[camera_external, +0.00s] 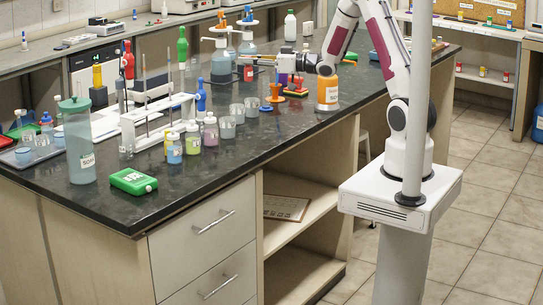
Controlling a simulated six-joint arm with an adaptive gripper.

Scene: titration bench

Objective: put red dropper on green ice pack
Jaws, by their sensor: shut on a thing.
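The green ice pack (133,181) lies flat on the dark bench top near its front left corner, with white marking on top. My gripper (250,62) is over the back middle of the bench, reaching left. It is shut on a small red item (248,74), which looks like the red dropper; it is small and partly hidden by the fingers. The held item is well behind and to the right of the ice pack. I cannot tell whether its lower end touches the bench.
A tall, green-lidded bottle (78,150) stands left of the ice pack. Small capped bottles (192,138), clear beakers (236,112) and a white rack (150,122) stand behind it. An orange-labelled jar (327,92) stands under my arm. The front bench strip is clear.

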